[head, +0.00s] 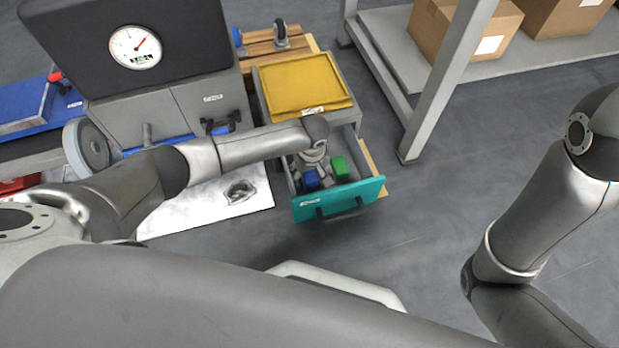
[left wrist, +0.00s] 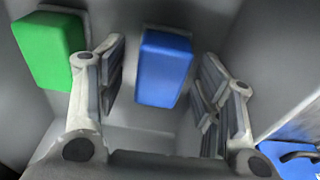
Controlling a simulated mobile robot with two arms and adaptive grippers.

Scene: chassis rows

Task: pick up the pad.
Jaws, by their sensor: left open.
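A blue block-like pad (head: 311,180) lies in the open drawer with the teal front (head: 365,191). A green one (head: 340,167) lies beside it, to its right in the head view. I cannot tell from the pictures which of them the task means. My left gripper (head: 311,171) reaches down into the drawer, with its fingers partly hidden by its own wrist. In the left wrist view the blue pad (left wrist: 163,68) shows between the spread, open fingers, with no clear contact. The green pad (left wrist: 50,50) lies outside the left finger. My right gripper is out of view.
A yellow tray (head: 303,85) lies on top of the drawer cabinet. A grey machine with a dial gauge (head: 135,47) stands to the left. A metal rack leg (head: 440,95) stands to the right, with cardboard boxes (head: 465,30) behind. The floor before the drawer is clear.

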